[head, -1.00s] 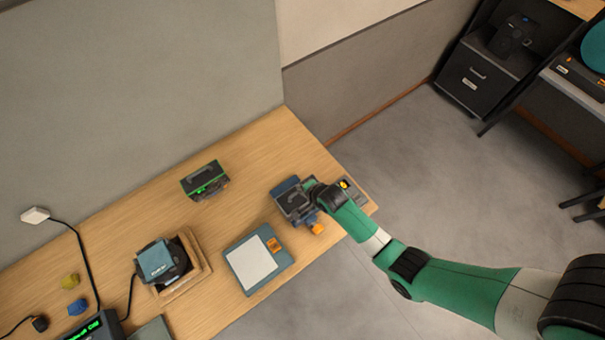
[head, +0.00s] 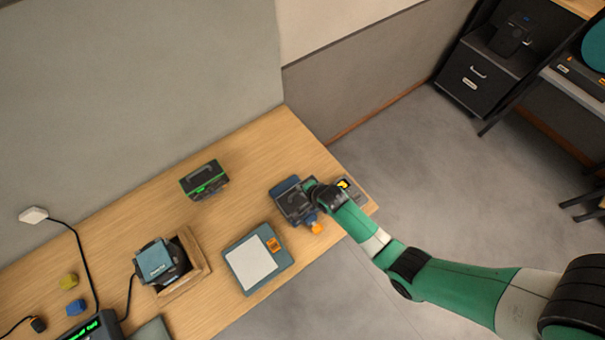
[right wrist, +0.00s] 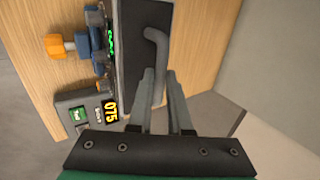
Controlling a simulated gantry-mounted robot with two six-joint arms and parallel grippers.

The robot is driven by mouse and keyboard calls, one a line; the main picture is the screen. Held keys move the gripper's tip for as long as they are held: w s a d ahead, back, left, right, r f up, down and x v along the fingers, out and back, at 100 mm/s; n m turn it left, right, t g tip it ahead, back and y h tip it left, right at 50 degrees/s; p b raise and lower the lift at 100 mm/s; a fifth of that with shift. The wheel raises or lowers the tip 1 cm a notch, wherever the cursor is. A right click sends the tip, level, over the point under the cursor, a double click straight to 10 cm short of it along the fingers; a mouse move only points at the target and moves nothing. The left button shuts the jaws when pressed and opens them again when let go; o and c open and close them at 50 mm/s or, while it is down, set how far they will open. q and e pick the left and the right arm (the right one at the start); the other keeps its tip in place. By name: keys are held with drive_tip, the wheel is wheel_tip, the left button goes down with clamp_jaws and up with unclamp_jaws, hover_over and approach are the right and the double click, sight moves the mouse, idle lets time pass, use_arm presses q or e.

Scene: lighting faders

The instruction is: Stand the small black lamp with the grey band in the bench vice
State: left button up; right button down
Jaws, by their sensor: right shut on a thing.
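My right gripper (head: 312,190) is at the right end of the bench, over the bench vice (head: 285,186). In the right wrist view its fingers (right wrist: 159,78) are shut on the grey handle of a small black lamp (right wrist: 134,50). The lamp's left side shows a green glow. In the head view the dark lamp (head: 294,204) is over the vice, partly hidden by my wrist. The blue vice (right wrist: 84,46) with its orange knob (right wrist: 57,46) is beside the lamp in the wrist view. I cannot tell whether the lamp rests in the jaws. The grey band is not clear. My left gripper is not in view.
A display unit (right wrist: 74,113) reading 075 is near the vice. A black box with a green stripe (head: 204,181) stands at the back. A blue-grey pad (head: 256,261) lies left of the vice. A wooden tray (head: 204,264) holds a dark device. Bare bench lies between.

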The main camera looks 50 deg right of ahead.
drive_tip(key=shift+w+f, duration=0.15)
drive_tip(key=shift+f, duration=0.05)
idle(0.4)
drive_tip(key=c, duration=0.8)
unclamp_jaws()
drive_tip(key=shift+o, duration=1.2)
drive_tip(key=shift+s+f+b, duration=0.2)
drive_tip(key=shift+f+b, duration=0.05)
drive_tip(key=shift+b, duration=0.05)
drive_tip(key=o, duration=0.6)
drive_tip(key=shift+r, duration=0.1)
drive_tip(key=shift+c, duration=0.2)
